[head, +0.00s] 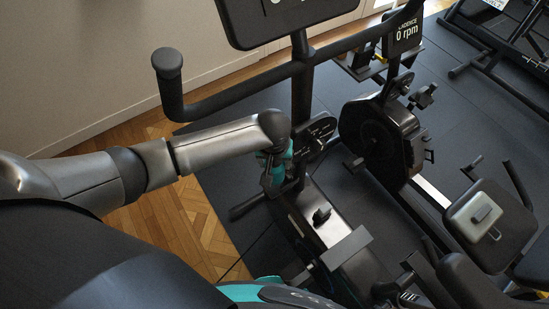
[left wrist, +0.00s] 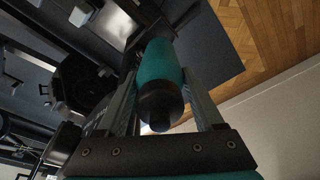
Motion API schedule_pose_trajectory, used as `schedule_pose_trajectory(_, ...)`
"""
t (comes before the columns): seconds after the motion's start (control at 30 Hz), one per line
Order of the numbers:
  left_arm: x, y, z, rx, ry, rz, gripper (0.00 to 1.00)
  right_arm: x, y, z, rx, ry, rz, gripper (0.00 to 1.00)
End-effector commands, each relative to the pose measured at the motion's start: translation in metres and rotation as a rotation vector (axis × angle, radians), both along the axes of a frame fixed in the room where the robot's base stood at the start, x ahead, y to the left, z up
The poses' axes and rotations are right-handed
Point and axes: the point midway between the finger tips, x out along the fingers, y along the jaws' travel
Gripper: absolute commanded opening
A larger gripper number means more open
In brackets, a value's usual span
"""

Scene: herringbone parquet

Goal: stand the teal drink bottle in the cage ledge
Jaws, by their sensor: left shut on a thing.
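The teal drink bottle (left wrist: 160,64) with a black cap lies between the two fingers of my left gripper in the left wrist view. The cap points toward the wrist camera. In the head view my left gripper (head: 273,176) is shut on the bottle beside the upright post of the nearest exercise bike, below its handlebar. The bottle is mostly hidden there by my wrist and fingers. I cannot clearly make out the cage ledge; the area behind the gripper is dark and partly covered. My right gripper is not in view.
The bike's handlebar (head: 235,96) curves above my forearm, and a display (head: 285,18) tops its post. A second bike (head: 380,140) stands to the right, with a grey box (head: 478,222) on a black pad near it. Bare parquet (head: 185,225) lies left of the dark mat.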

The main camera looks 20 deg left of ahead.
Motion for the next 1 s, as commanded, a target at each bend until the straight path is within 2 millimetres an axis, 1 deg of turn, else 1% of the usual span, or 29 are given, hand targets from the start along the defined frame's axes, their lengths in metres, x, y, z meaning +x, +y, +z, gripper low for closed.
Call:
schedule_pose_trajectory(0.03,-0.001,0.000,-0.009,-0.001,0.002,0.001,0.00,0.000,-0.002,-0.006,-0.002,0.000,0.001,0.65)
schedule_pose_trajectory(0.1,-0.001,-0.001,-0.017,-0.001,0.003,0.001,0.00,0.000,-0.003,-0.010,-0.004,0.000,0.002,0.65)
schedule_pose_trajectory(0.4,-0.001,-0.001,-0.046,-0.002,0.002,0.001,0.00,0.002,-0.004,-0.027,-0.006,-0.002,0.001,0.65)
schedule_pose_trajectory(0.6,0.000,0.000,-0.062,0.000,0.001,0.000,0.00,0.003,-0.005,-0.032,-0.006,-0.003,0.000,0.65)
schedule_pose_trajectory(0.8,0.000,-0.001,-0.070,-0.001,0.001,0.001,0.00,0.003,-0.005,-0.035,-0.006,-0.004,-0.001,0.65)
schedule_pose_trajectory(1.0,0.000,-0.001,-0.072,-0.001,0.001,0.000,0.00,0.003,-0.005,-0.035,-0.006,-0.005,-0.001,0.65)
